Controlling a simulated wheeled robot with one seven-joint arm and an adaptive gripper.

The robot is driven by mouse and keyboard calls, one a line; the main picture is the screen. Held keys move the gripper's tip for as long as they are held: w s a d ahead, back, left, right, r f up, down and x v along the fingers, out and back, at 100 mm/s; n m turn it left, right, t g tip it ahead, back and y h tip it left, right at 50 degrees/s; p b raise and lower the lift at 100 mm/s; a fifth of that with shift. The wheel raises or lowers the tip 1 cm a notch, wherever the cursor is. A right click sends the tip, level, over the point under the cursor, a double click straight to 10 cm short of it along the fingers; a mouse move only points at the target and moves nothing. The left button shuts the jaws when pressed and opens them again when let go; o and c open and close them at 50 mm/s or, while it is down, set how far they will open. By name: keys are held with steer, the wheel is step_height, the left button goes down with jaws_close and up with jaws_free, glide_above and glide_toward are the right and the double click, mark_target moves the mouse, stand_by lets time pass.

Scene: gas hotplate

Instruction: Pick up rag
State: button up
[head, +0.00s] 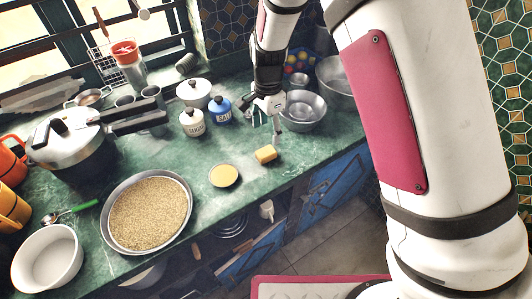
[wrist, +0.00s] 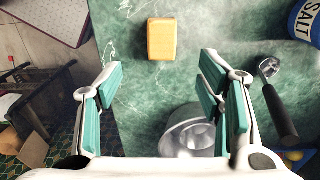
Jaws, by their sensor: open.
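A small yellow-orange block (head: 265,154) lies on the green counter near its front edge. It could be a folded rag or a sponge; I cannot tell which. In the wrist view it is a plain rectangle (wrist: 161,39) at the upper middle, beyond the fingertips. No other thing is clearly a rag. My gripper (head: 265,122) is above the counter, behind the block and left of the metal bowls. In the wrist view my gripper (wrist: 157,72) has its teal-padded fingers wide apart, with nothing held between them.
A blue salt jar (head: 219,110) and a white jar (head: 192,122) stand left of my gripper. A metal bowl (head: 303,110) is at its right. A black-handled tool (wrist: 278,105) lies nearby. A yellow disc (head: 224,175) and a grain pan (head: 148,212) are left of the block.

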glide_above(266, 152)
steer(key=f, duration=0.5)
steer(key=shift+d+f, duration=0.15)
steer(key=shift+d, duration=0.1)
steer(key=shift+w+a+f+p, duration=0.15)
steer(key=shift+f+p, duration=0.2)
steer(key=shift+f, duration=0.95)
steer(key=shift+s+a+f+p, duration=0.1)
steer(key=shift+f+p, duration=0.25)
steer(key=shift+f, duration=0.9)
steer(key=shift+c, duration=0.6)
steer(key=c, duration=1)
steer(key=shift+r, duration=0.1)
steer(key=shift+w+r, duration=0.1)
steer(key=shift+r, duration=0.35)
steer(key=r, duration=0.1)
steer(key=s+r, duration=0.1)
steer(key=shift+s+d+r+b, duration=0.1)
steer(key=shift+d+r+b, duration=0.05)
steer(key=shift+r+b, duration=0.2)
steer(key=s+d+r, duration=0.1)
steer(key=s+d, duration=0.3)
steer(key=s, duration=1)
steer(key=shift+s, duration=0.15)
